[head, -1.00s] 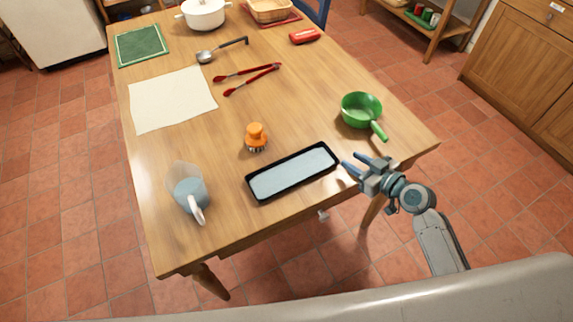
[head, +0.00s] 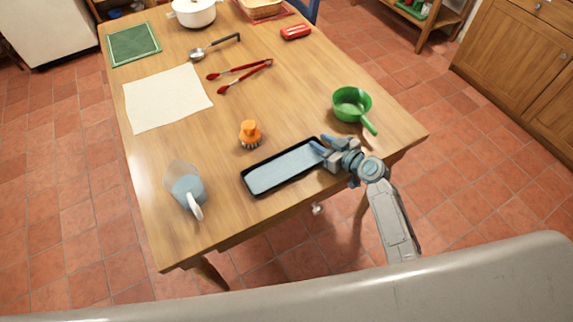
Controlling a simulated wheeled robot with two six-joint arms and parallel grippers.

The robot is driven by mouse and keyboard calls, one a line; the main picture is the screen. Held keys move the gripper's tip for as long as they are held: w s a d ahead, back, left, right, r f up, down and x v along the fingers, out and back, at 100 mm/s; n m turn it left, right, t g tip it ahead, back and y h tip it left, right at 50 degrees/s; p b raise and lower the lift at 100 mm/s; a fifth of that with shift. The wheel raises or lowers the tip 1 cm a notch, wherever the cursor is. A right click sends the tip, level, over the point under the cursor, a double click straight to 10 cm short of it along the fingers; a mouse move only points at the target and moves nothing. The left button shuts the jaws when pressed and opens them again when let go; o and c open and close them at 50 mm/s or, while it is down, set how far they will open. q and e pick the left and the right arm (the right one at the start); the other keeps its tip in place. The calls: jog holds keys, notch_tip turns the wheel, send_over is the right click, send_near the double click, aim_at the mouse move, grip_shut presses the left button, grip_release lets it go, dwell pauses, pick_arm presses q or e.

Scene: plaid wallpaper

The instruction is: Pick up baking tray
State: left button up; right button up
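The baking tray (head: 275,173) is a shallow black rectangle with a pale blue inside, lying flat near the table's front edge. My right gripper (head: 322,145) is at the tray's right end. Its two blue fingertips are spread apart, over or around the right rim; I cannot tell whether they touch it. The fingers and gripper body hide the tray's right corner. My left gripper is not in view.
On the wooden table (head: 225,222), a measuring jug (head: 186,188) stands left of the tray and an orange brush (head: 250,134) stands behind it. A green pan (head: 351,104) is behind the gripper. Red tongs (head: 240,75) and a cream cloth (head: 166,97) lie farther back.

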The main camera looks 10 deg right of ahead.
jog(key=shift+c, duration=0.4)
grip_shut()
jog(key=shift+r, duration=0.2)
